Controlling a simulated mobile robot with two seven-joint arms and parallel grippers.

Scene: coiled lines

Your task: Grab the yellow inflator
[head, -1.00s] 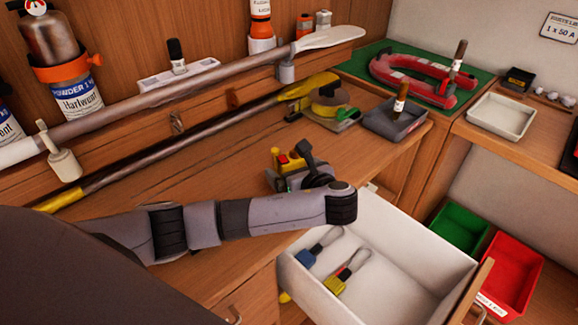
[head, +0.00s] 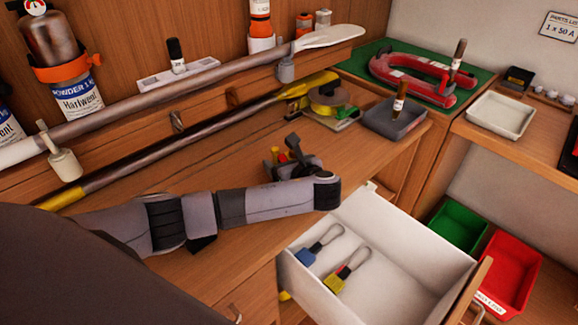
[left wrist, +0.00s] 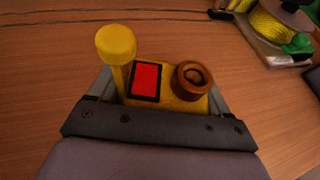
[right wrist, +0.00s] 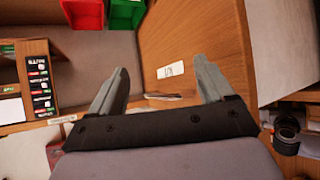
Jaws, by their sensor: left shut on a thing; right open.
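The yellow inflator (left wrist: 190,103) is in the left wrist view, with a tall yellow knob, a red panel and a brown ring on top. My left gripper (left wrist: 160,92) is shut on it, one finger on each side. In the head view the inflator (head: 275,157) is at the workbench, mostly hidden behind my left gripper (head: 293,157); whether it touches the wood I cannot tell. My right gripper (right wrist: 160,72) is open and empty in the right wrist view, and it is outside the head view.
An open white drawer (head: 405,255) with a blue and a yellow tagged item juts out below the bench. Green (head: 458,226) and red (head: 512,268) bins stand at right.

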